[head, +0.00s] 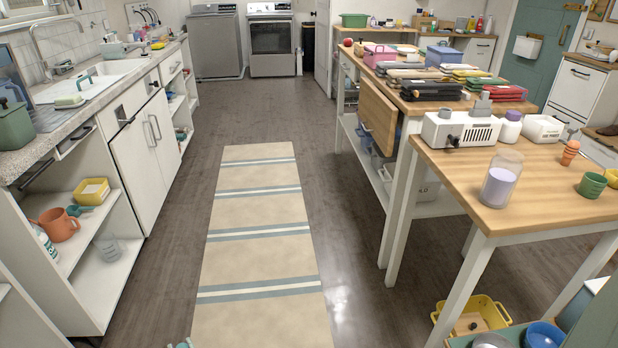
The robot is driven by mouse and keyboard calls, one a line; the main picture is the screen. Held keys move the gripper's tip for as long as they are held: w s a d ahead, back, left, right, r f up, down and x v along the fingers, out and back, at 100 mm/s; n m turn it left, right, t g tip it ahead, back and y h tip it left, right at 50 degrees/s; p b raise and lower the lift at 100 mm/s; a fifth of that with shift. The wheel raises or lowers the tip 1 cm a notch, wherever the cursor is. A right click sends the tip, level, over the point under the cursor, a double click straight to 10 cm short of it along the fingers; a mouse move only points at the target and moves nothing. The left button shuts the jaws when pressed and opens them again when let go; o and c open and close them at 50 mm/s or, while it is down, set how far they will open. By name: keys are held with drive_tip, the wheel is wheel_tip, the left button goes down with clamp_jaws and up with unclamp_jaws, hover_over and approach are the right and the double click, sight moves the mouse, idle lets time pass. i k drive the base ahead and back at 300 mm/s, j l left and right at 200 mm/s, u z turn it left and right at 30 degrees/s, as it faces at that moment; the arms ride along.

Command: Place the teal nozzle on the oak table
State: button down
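The oak table is probably the pale wood-topped table (450,178) with white legs at the right front. I cannot make out a teal nozzle for certain. A small teal item (87,77) stands by the sink, and a teal scoop-like item (80,210) lies on the open shelf at left. A small greenish piece (182,344) is cut off by the bottom edge and cannot be told. My gripper is not in view.
On the front table stand a jar (501,179), a white appliance (461,129), a green cup (592,185) and an orange cone-shaped item (570,152). Its front-left top is bare. A striped runner (258,208) covers the clear aisle. A yellow bin (489,309) sits low at right.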

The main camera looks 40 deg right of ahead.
sight(563, 198)
drive_tip(key=k+l+z, duration=0.15)
drive_tip(key=k+z, duration=0.3)
drive_tip(key=k, duration=0.25)
drive_tip(key=z, duration=1.35)
